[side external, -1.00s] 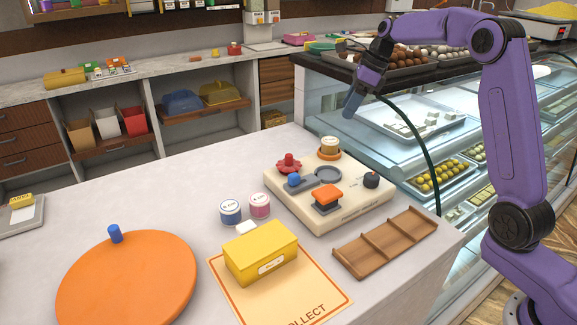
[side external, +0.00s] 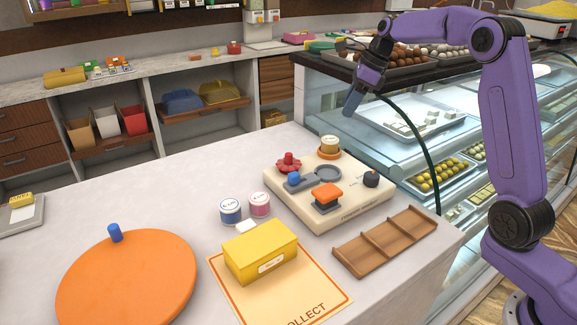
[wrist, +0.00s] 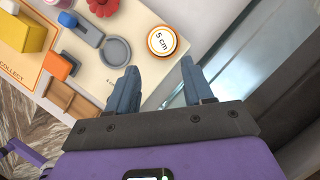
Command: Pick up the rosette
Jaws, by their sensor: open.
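The rosette is most likely the red flower-shaped piece (side external: 288,163) at the back left of the cream board (side external: 345,212). It is upright, and part of it shows at the top edge of the wrist view (wrist: 103,6). My gripper (side external: 351,106) is raised well above the counter, behind and to the right of the rosette. In the wrist view its blue fingers (wrist: 157,80) are spread apart with nothing between them.
A wooden tray (side external: 386,242) and yellow box (side external: 260,251) stand in front. A glass case (side external: 340,95) stands behind.

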